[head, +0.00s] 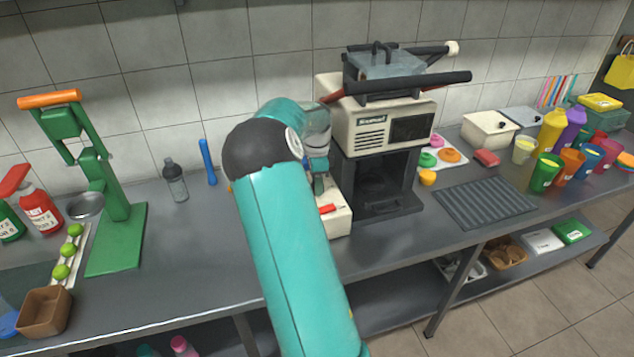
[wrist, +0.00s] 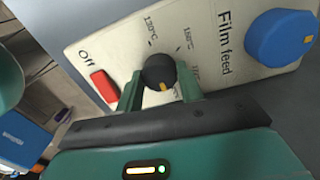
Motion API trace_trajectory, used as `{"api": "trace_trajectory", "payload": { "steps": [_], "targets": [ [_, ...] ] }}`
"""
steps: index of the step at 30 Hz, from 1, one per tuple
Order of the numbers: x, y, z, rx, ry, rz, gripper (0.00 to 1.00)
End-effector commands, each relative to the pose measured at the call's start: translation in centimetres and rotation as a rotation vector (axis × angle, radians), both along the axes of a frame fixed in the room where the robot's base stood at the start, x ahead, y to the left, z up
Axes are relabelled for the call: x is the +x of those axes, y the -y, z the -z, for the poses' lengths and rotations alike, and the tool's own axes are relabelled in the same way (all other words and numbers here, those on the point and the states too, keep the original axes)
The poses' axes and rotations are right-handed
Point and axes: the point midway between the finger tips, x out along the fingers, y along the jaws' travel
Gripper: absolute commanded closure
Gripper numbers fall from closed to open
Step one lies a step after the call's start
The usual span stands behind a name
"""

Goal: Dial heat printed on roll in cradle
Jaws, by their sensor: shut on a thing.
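My gripper (wrist: 160,90) is closed around a small black dial (wrist: 158,70) on a pale control panel (wrist: 110,50). The dial's light mark points down in the wrist view. Printed labels around it read 130°C at upper left and what looks like 180°C at upper right; a third label at right is partly hidden. I cannot read any print on a roll.
A red switch (wrist: 104,86) marked Off is left of the dial; a blue Film feed knob (wrist: 282,38) is at right. A green press (head: 105,200) stands at left, a grey ribbed mat (head: 485,203) and colored cups (head: 546,172) at right.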

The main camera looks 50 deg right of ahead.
Motion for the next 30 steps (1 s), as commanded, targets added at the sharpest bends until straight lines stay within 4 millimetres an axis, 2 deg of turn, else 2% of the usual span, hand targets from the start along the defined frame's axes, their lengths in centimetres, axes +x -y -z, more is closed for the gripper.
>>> {"api": "trace_trajectory", "payload": {
  "steps": [17, 18, 21, 30],
  "targets": [
    [0.01, 0.11, -0.18, -0.003, 0.003, 0.047, 0.85],
    [0.01, 0.11, -0.19, -0.003, 0.003, 0.047, 0.61],
    [0.01, 0.09, -0.16, -0.002, 0.002, 0.047, 0.41],
    [0.00, 0.05, -0.16, -0.002, 0.001, 0.046, 0.41]
  ]
}}
